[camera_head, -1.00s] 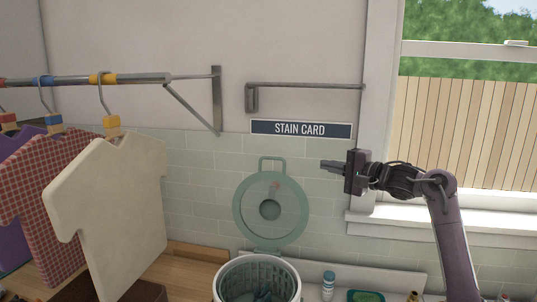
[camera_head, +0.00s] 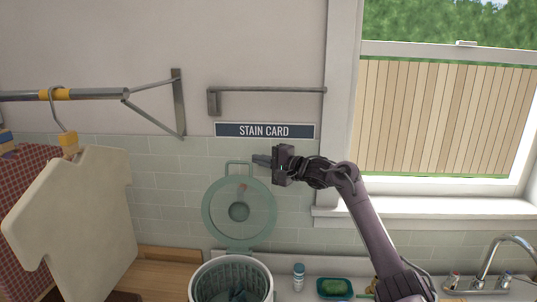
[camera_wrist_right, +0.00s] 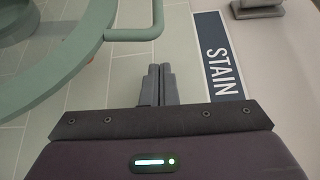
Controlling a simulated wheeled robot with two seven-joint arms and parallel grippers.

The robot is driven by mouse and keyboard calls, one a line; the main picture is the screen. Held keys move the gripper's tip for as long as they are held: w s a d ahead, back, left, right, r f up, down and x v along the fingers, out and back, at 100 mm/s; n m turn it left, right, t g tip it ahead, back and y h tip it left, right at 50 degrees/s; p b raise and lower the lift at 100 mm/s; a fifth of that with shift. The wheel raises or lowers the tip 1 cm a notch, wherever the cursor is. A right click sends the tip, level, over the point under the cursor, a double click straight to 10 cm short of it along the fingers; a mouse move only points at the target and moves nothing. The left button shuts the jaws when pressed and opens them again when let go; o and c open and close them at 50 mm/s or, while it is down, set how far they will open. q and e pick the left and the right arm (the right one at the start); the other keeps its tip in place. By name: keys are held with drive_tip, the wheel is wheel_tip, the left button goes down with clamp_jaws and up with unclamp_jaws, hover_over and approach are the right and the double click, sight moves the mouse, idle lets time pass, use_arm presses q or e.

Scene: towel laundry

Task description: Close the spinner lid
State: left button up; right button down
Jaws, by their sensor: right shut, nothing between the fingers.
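The spinner lid (camera_head: 212,213) is a round green ring with a clear middle and a loop handle (camera_head: 240,166) on top. It stands upright, open, behind the spinner tub (camera_head: 231,262), which holds dark cloth. My right gripper (camera_head: 257,159) is shut and empty, level with the top of the lid and just right of the handle in the head view. In the right wrist view my right fingers (camera_wrist_right: 158,85) point toward the wall, and the lid's rim (camera_wrist_right: 75,55) and handle (camera_wrist_right: 148,33) show at upper left. My left gripper is out of view.
A bottle (camera_head: 298,277) and a green tray (camera_head: 336,288) stand right of the tub. A "STAIN CARD" sign (camera_head: 265,130) is above, and a tap (camera_head: 495,255) is at far right.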

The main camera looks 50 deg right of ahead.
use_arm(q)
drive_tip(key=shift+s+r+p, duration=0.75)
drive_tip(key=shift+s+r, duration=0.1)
use_arm(e)
drive_tip(key=a, duration=0.1)
drive_tip(key=s+a, duration=0.1)
drive_tip(key=shift+s+a+r, duration=0.15)
drive_tip(key=shift+s+a, duration=0.15)
drive_tip(key=shift+a, duration=0.05)
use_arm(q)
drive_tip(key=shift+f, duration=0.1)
